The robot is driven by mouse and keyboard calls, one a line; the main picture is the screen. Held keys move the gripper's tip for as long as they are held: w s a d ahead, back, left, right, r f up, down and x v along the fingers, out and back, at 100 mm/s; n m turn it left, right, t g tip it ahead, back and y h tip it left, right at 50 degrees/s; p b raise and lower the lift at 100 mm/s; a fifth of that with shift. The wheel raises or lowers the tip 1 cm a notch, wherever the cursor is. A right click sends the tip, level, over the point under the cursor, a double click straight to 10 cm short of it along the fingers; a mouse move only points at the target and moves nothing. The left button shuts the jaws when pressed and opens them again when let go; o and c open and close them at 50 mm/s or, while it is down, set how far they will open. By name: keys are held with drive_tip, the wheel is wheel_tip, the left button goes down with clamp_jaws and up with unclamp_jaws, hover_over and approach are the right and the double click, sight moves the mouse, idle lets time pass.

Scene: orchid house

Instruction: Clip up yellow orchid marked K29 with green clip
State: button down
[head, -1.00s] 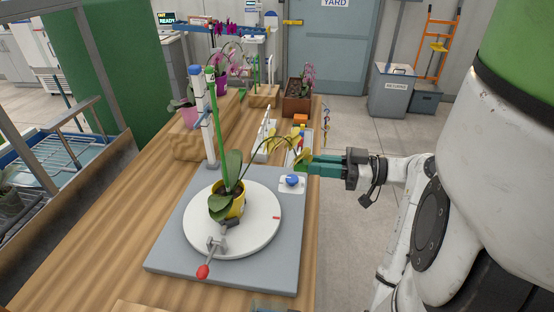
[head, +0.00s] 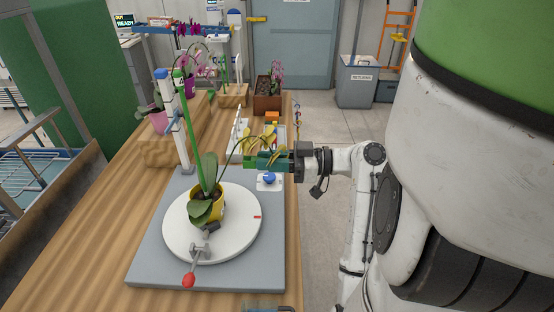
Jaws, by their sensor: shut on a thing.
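The orchid (head: 211,165) stands in a yellow pot (head: 220,207) on the white turntable (head: 240,232). A tall green stake (head: 190,135) rises beside its leaves. Its thin stem arches right to yellow blooms (head: 270,138) just behind my gripper. My gripper (head: 249,160) points left, right of the stake and above the turntable's far right edge. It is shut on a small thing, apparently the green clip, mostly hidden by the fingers. Whether it touches the stem cannot be told. The K29 marking is not readable.
A blue button (head: 269,178) sits on the grey base plate (head: 150,262). A white post (head: 173,115) with blue parts stands behind the turntable. A red-knobbed lever (head: 188,281) is in front. Pink orchids in pots and a brown planter (head: 267,103) stand farther back.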

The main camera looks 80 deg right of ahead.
drive_tip(key=shift+w+a, duration=0.2)
drive_tip(key=shift+w, duration=2.05)
drive_tip(key=shift+w+a, duration=0.15)
drive_tip(key=shift+w, duration=2.65)
drive_tip(key=shift+w+b, duration=0.45)
drive_tip(key=shift+w, duration=0.4)
drive_tip(key=c, duration=1)
unclamp_jaws()
